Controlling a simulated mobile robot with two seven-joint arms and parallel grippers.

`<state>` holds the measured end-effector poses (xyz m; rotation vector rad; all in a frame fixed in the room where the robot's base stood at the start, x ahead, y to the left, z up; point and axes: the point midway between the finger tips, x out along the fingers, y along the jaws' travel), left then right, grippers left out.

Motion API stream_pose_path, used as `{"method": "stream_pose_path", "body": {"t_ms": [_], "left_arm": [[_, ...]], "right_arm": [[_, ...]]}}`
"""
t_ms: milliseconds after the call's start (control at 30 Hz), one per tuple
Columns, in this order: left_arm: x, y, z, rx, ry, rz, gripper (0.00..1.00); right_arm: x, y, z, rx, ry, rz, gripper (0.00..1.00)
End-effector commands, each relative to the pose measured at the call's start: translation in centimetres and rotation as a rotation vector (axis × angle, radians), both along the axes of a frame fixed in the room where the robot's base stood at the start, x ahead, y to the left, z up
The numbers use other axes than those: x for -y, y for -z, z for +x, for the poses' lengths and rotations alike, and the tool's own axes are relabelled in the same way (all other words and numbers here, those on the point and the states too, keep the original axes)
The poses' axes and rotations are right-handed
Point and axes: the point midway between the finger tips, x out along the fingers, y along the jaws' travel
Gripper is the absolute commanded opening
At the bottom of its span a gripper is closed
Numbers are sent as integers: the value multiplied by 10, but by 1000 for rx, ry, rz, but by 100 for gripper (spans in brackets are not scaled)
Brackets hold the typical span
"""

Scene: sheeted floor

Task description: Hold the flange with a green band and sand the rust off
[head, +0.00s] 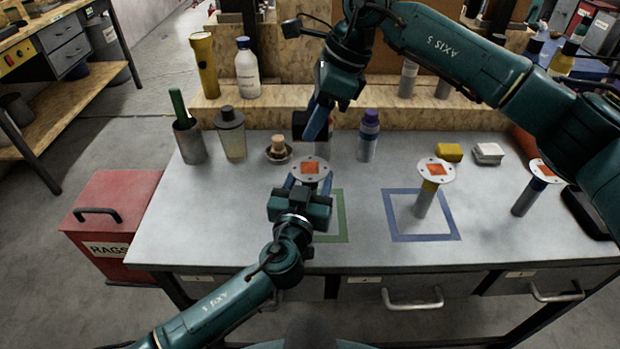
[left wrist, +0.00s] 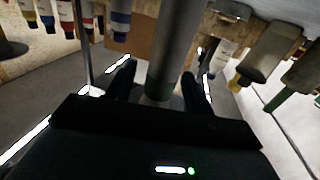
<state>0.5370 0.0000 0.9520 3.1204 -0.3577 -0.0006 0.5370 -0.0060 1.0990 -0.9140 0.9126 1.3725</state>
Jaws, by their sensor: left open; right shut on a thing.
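The flange with a green band stands on the bench, its round grey plate (head: 310,169) on top with an orange rust patch. In the left wrist view its grey stem (left wrist: 177,45) and green band (left wrist: 158,92) show; the band is hidden in the head view. My left gripper (head: 308,184) is open, its fingers on either side of the stem below the plate. It also shows in the left wrist view (left wrist: 158,80). My right gripper (head: 318,118) is shut above and behind the flange, on a dark block (head: 299,124) mostly hidden by its fingers.
A green square outline (head: 343,218) lies beside my left gripper. A yellow-banded flange (head: 436,172) stands in a blue square outline (head: 452,238); a blue-banded one (head: 530,196) stands farther right. A bottle (head: 368,140), a jar (head: 231,135) and a brush (head: 278,147) stand behind. The bench's left front is clear.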

Motion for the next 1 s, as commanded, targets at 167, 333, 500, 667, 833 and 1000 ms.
{"method": "stream_pose_path", "body": {"t_ms": [167, 333, 500, 667, 833, 1000], "left_arm": [[0, 0, 0, 0, 0, 0, 47], [0, 0, 0, 0, 0, 0, 34], [0, 0, 0, 0, 0, 0, 20], [0, 0, 0, 0, 0, 1, 7], [0, -1, 0, 2, 0, 1, 35], [0, -1, 0, 1, 0, 1, 48]], "right_arm": [[0, 0, 0, 0, 0, 0, 22], [0, 0, 0, 0, 0, 0, 22], [0, 0, 0, 0, 0, 0, 22], [0, 0, 0, 0, 0, 0, 22], [0, 0, 0, 0, 0, 0, 22], [0, 0, 0, 0, 0, 0, 22]]}}
